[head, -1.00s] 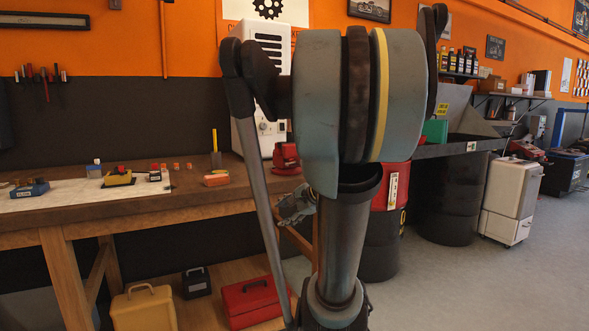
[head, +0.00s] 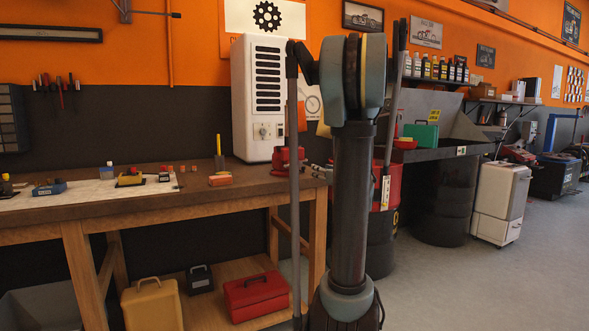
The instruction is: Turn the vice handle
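A small red vice (head: 281,160) sits at the right end of the wooden workbench (head: 235,190) in the head view. A thin rod of my own arm crosses in front of it. Small grey and dark parts show just right of it, beside my arm column; I cannot tell if the vice handle is among them. My own arm stands upright in the right middle of the view. My gripper does not show clearly and seems hidden behind my arm.
A white cabinet (head: 258,95) stands behind the vice. An orange block (head: 220,181) and small boxes lie left on the bench. A red toolbox (head: 257,296) and a yellow case (head: 152,304) sit below. Dark drums stand to the right; the floor (head: 470,285) in front is clear.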

